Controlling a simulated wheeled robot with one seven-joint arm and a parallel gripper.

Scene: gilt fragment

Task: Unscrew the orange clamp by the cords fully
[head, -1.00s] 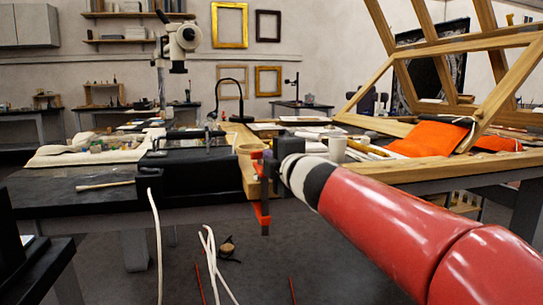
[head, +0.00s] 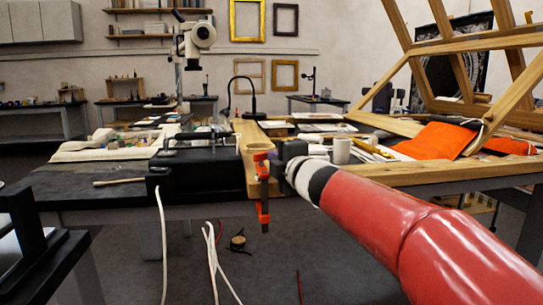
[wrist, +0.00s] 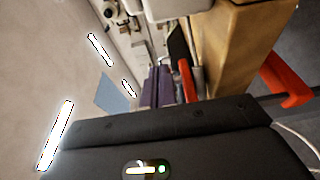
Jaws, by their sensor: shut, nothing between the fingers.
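The orange clamp (head: 263,212) hangs at the front edge of the workbench, at the end of a wooden board. Its orange lower end and thin upright bar show in the head view; it appears as an orange piece (wrist: 288,80) at the right in the wrist view. My gripper (head: 268,158) is at the clamp's upper part, very close to it. White cords (head: 213,260) hang below and left of the clamp.
The wooden board (head: 250,140) runs back along the black workbench (head: 75,185). A white mug (head: 341,150), an orange cloth (head: 435,140) and a wooden easel frame (head: 490,42) stand right. Another white cord (head: 163,240) hangs left. Floor in front is mostly open.

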